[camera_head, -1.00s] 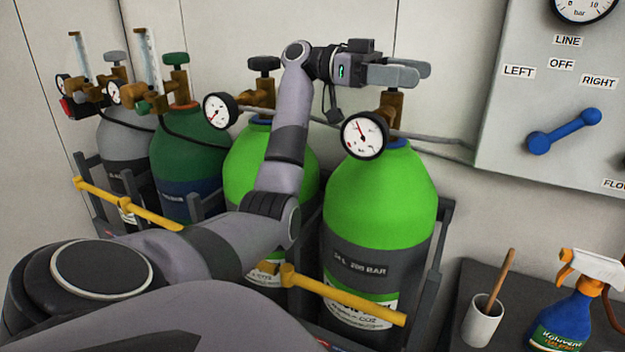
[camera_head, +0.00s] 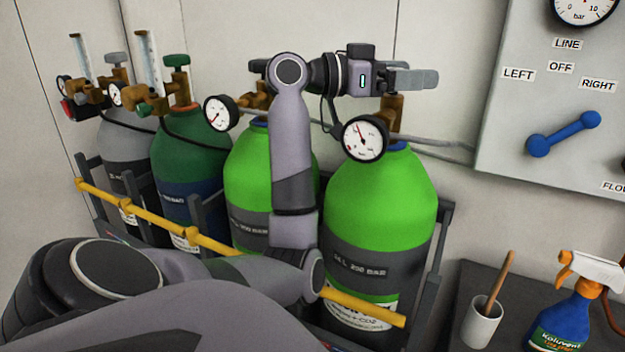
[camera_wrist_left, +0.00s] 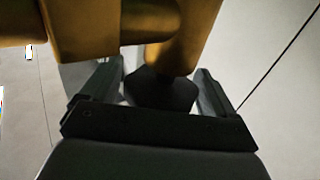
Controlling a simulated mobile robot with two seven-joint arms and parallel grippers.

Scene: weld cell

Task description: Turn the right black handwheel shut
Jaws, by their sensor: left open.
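The right green cylinder (camera_head: 380,200) carries a brass valve (camera_head: 392,112) and a round pressure gauge (camera_head: 364,138). In the head view, my left gripper (camera_head: 418,78) is at the top of this valve, fingers pointing right, and hides the right black handwheel. In the left wrist view, the right black handwheel (camera_wrist_left: 160,91) shows dark between the two open fingers (camera_wrist_left: 155,85), below the brass valve body (camera_wrist_left: 185,35). A gap shows beside it, and contact cannot be told. My right gripper is not in view.
The left green cylinder (camera_head: 243,185) has its own black handwheel (camera_head: 258,66), partly behind my arm. A yellow bar (camera_head: 365,307) runs in front of the cylinders. A panel with a blue lever (camera_head: 563,134), a cup (camera_head: 482,322) and a spray bottle (camera_head: 565,320) are at right.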

